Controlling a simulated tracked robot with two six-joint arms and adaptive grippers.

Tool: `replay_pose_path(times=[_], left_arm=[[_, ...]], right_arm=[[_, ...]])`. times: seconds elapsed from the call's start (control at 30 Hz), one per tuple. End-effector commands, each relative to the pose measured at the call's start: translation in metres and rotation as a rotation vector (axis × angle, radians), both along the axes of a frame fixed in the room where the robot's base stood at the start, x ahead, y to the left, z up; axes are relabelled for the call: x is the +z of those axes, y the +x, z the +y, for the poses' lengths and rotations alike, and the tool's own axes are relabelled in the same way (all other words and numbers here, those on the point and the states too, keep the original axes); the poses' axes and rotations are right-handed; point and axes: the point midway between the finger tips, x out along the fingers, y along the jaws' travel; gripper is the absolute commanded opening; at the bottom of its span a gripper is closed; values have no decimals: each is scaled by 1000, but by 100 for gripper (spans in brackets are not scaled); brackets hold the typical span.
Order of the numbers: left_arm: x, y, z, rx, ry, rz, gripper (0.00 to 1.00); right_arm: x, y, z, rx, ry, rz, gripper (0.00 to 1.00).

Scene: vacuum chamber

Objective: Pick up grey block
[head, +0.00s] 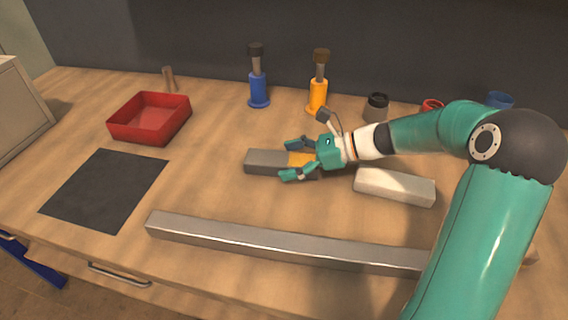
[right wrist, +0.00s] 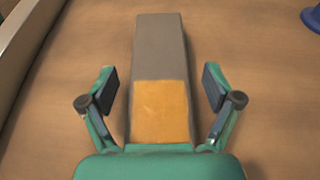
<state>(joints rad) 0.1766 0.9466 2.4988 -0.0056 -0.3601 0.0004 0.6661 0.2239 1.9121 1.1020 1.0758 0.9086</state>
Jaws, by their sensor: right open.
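The grey block (head: 262,161) lies flat on the wooden table in the head view, with an orange patch on the part nearer my gripper. In the right wrist view the grey block (right wrist: 160,50) runs away from my palm, its orange patch closest to me. My right gripper (head: 290,159) is open, with one finger on each side of the block. The right wrist view shows a gap between each fingertip and the block's sides. My palm hides the block's near end. My left gripper is in neither view.
A pale block (head: 395,187) lies just right of the grey block. A long metal bar (head: 270,241) lies in front. A red tray (head: 150,118) and dark mat (head: 105,188) are at left. Blue (head: 258,90) and orange (head: 318,92) upright tools stand behind.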

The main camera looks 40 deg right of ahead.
Motion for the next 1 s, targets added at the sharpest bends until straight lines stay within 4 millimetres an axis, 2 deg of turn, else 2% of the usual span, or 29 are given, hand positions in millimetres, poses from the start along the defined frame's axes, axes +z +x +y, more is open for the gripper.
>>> replay_pose_path(times=[0.1, 0.33, 0.8, 1.0], left_arm=[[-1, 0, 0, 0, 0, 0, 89], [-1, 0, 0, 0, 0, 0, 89], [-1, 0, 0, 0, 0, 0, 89], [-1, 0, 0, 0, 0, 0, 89]], right_arm=[[-3, 6, 6, 0, -1, -1, 90], [-3, 6, 6, -1, 0, 0, 88], [-3, 6, 6, -1, 0, 0, 10], [-2, 6, 5, -1, 0, -2, 10]])
